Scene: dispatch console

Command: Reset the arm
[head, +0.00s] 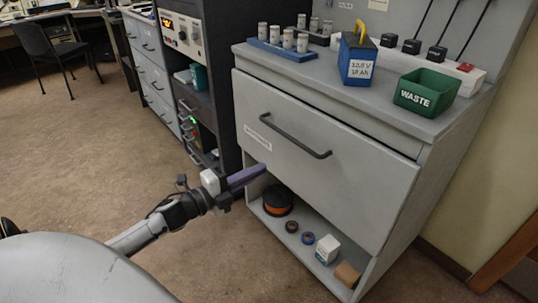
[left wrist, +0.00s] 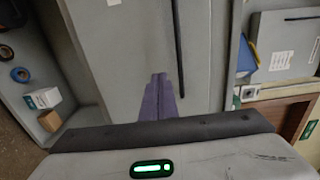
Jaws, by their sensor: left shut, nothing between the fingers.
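My left gripper (head: 256,172) has slim purple fingers that are shut and empty. It is in front of the grey cabinet, near the lower left of the large drawer front (head: 350,190), left of and below its dark bar handle (head: 290,136). In the left wrist view the shut fingers (left wrist: 158,80) point at the pale drawer front (left wrist: 130,45), with the bar handle (left wrist: 178,50) beside them. I cannot tell whether they touch the panel. My right gripper is out of view.
The cabinet's open lower shelf holds an orange-and-black spool (head: 278,200), tape rolls, a white box (head: 327,249) and a brown block (head: 347,274). On top stand a blue battery (head: 357,62), a green waste bin (head: 426,92) and a blue rack (head: 282,50). Open floor lies left.

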